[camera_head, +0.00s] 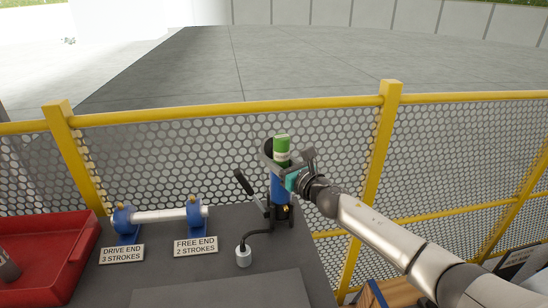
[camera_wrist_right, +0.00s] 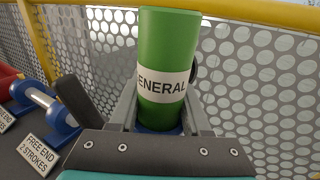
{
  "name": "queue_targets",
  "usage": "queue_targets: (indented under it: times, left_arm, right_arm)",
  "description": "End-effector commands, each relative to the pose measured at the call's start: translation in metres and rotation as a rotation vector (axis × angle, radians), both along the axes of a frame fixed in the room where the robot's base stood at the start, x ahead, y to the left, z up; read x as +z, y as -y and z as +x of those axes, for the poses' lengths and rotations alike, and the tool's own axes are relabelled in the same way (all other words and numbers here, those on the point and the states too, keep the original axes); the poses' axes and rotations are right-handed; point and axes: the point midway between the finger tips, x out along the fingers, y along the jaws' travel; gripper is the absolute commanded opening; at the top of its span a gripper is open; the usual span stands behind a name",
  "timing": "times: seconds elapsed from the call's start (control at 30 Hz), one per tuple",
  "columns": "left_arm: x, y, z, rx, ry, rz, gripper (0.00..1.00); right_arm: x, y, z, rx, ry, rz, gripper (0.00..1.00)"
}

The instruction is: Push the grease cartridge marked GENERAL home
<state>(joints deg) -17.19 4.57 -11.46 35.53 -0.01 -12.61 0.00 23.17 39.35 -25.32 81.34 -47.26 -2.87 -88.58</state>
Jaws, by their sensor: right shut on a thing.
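The green grease cartridge (camera_head: 281,145) stands upright at the top of the blue grease gun barrel (camera_head: 277,190). In the right wrist view the cartridge (camera_wrist_right: 167,50) has a white label reading "ENERAL", its first letter cut off by the curve. My right gripper (camera_head: 282,167) is shut on the cartridge, one finger on each side of it. The cartridge's lower end sits at a blue rim (camera_wrist_right: 160,129), and much of it shows above the fingers. How deep it goes is hidden. My left gripper is not in view.
The gun's black lever (camera_head: 244,182) leans left of the barrel; its hose ends in a grey fitting (camera_head: 243,256). A shaft on blue bearings (camera_head: 165,216) and a red bin (camera_head: 45,245) are to the left. A yellow mesh railing (camera_head: 235,109) runs behind the bench.

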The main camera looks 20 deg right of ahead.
Motion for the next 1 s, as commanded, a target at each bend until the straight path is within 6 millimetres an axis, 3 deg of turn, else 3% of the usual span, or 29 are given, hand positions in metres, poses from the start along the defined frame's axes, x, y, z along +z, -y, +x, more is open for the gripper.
queue_targets:
  times: [0.2,0.23,0.5,0.83,1.0]
  left_arm:
    - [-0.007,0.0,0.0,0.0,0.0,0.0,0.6]
    - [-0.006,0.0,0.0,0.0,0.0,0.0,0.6]
    - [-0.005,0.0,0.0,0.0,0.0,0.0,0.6]
    - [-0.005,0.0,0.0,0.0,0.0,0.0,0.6]
    - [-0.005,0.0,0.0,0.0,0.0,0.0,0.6]
  right_arm:
    - [-0.007,0.0,0.0,0.0,-0.001,0.001,0.0]
    - [-0.007,0.0,0.0,0.0,-0.002,0.001,0.5]
    - [-0.008,0.0,0.0,-0.001,-0.005,0.0,0.8]
    - [-0.01,0.002,-0.002,-0.004,-0.008,0.0,0.83]
    - [-0.011,0.004,-0.012,-0.004,-0.011,0.0,0.83]
